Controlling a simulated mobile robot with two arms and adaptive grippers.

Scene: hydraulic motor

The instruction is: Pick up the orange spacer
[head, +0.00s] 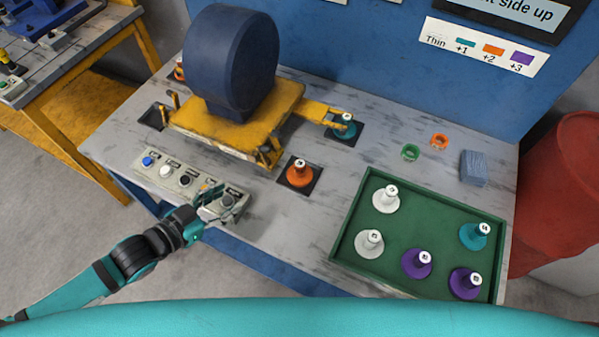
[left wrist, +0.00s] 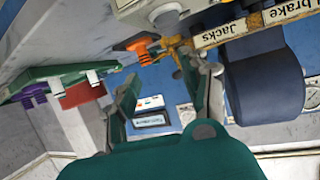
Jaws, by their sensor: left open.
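An orange spacer (head: 299,174) with a white labelled top stands upright on a dark square pad in the middle of the table. It also shows in the left wrist view (left wrist: 143,50), in a picture that is turned over. My left gripper (head: 222,213) is at the table's front edge by the button box, left of and nearer than the spacer, apart from it. Its two fingers are spread and empty in the left wrist view (left wrist: 170,92). Another orange piece (head: 179,71) is partly hidden behind the dark blue motor (head: 230,60). My right gripper is not in view.
A button box (head: 180,180) lies by my left gripper. The motor's yellow base (head: 235,125) stands behind the spacer, with a teal spacer (head: 344,127) beside it. A green tray (head: 345,235) with several spacers is at right.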

